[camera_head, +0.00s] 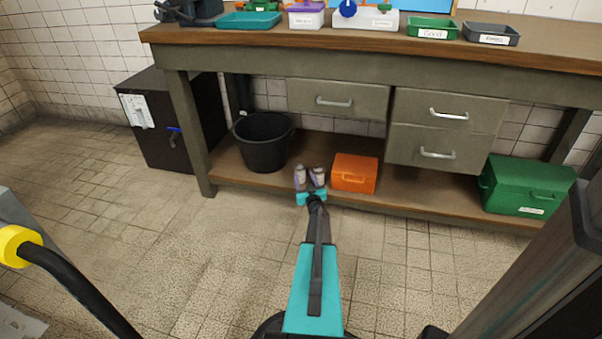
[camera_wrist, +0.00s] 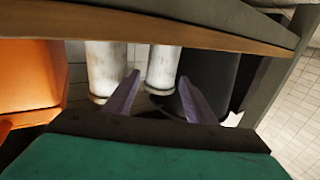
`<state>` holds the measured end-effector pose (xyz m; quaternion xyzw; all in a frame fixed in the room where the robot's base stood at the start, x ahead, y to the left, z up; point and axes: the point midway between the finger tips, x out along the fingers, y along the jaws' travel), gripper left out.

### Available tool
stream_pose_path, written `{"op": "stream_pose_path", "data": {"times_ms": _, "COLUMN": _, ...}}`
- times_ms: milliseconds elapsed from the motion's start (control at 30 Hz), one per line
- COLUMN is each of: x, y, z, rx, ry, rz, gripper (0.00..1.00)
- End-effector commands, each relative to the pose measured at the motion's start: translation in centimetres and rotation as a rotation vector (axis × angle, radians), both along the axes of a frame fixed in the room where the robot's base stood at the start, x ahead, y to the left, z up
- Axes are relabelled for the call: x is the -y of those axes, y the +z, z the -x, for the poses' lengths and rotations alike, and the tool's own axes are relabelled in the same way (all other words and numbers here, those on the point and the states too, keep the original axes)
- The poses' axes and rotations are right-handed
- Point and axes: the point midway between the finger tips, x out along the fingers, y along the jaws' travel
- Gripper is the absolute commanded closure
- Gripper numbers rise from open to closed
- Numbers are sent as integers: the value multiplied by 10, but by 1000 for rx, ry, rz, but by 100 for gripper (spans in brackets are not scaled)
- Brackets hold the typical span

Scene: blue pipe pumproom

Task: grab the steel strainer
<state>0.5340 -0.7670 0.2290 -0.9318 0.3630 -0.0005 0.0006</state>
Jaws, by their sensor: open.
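I cannot surely pick out the steel strainer in either view. Two pale, scuffed cylinders stand side by side on the lower shelf in the head view, a left one (camera_head: 299,174) and a right one (camera_head: 318,176). They also show in the upside-down wrist view (camera_wrist: 106,68), partly behind my fingers. My gripper (camera_head: 309,182) reaches low to the front edge of the shelf, right before the cylinders. In the wrist view my gripper (camera_wrist: 159,76) has its two purple fingers spread apart, with nothing clearly held. Whether a finger touches a cylinder cannot be told.
A black bucket (camera_head: 262,147) stands left of the cylinders and an orange box (camera_head: 354,174) close on their right. Drawers (camera_head: 447,112) hang above on the right. A green box (camera_head: 525,187) sits at the shelf's right end. The tiled floor in front is open.

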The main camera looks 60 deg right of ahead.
Motion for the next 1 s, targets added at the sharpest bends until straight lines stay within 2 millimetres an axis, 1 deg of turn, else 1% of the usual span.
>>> {"op": "stream_pose_path", "data": {"times_ms": 167, "x": 1, "y": 0, "z": -1, "rx": 0, "ry": 0, "rz": 0, "gripper": 50}}
{"op": "stream_pose_path", "data": {"times_ms": 267, "x": 4, "y": -1, "z": -6, "rx": 0, "ry": 1, "rz": 1, "gripper": 50}}
{"op": "stream_pose_path", "data": {"times_ms": 600, "x": 27, "y": 1, "z": -32, "rx": -1, "ry": 0, "rz": 1, "gripper": 50}}
{"op": "stream_pose_path", "data": {"times_ms": 700, "x": 32, "y": 1, "z": -38, "rx": 0, "ry": 1, "rz": 0, "gripper": 50}}
{"op": "stream_pose_path", "data": {"times_ms": 1000, "x": 33, "y": 3, "z": -40, "rx": 0, "ry": 1, "rz": 0, "gripper": 50}}
